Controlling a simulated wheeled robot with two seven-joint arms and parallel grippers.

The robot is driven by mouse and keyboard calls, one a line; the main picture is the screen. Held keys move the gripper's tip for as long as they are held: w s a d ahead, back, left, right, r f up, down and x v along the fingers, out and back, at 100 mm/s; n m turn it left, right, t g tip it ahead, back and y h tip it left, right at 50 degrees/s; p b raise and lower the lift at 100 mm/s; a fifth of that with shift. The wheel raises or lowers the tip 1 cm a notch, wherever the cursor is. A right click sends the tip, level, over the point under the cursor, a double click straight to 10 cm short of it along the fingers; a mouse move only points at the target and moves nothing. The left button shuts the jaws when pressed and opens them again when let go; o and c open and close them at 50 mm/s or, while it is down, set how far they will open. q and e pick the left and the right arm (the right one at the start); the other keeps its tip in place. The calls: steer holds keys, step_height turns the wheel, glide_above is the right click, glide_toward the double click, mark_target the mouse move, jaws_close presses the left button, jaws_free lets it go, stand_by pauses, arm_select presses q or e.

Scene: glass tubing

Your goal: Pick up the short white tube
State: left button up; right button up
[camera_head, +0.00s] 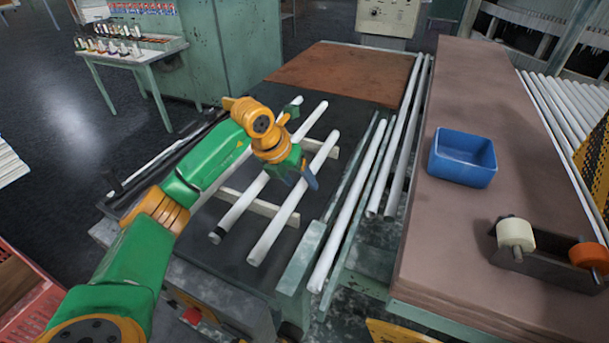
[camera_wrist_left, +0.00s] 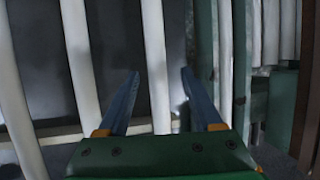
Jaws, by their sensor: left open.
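Several white tubes lie side by side on the dark table bed in the head view. The nearest of this group (camera_head: 272,232) looks slightly shorter than its left neighbour (camera_head: 243,205), which has a dark end; I cannot tell for certain which is the short one. My left gripper (camera_head: 300,182) is open above the nearest tube and hides part of it. In the left wrist view, a white tube (camera_wrist_left: 155,60) runs between the two blue fingers (camera_wrist_left: 158,75), apart from both. The height gap is unclear. My right gripper is out of view.
Pale cross bars (camera_head: 258,206) lie under the tubes. Longer tubes (camera_head: 345,210) lie to the right beside a green rail. A blue bin (camera_head: 462,158) and a roller device (camera_head: 540,250) stand on the brown bench (camera_head: 440,215). A brown board (camera_head: 345,72) covers the far end.

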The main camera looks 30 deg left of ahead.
arm_select(q)
steer(key=shift+w+a+f, duration=0.15)
steer(key=shift+w+f, duration=0.3)
steer(key=shift+f, duration=0.15)
steer(key=shift+s+r, duration=0.1)
steer(key=shift+s, duration=0.05)
steer(key=c, duration=0.7)
jaws_close()
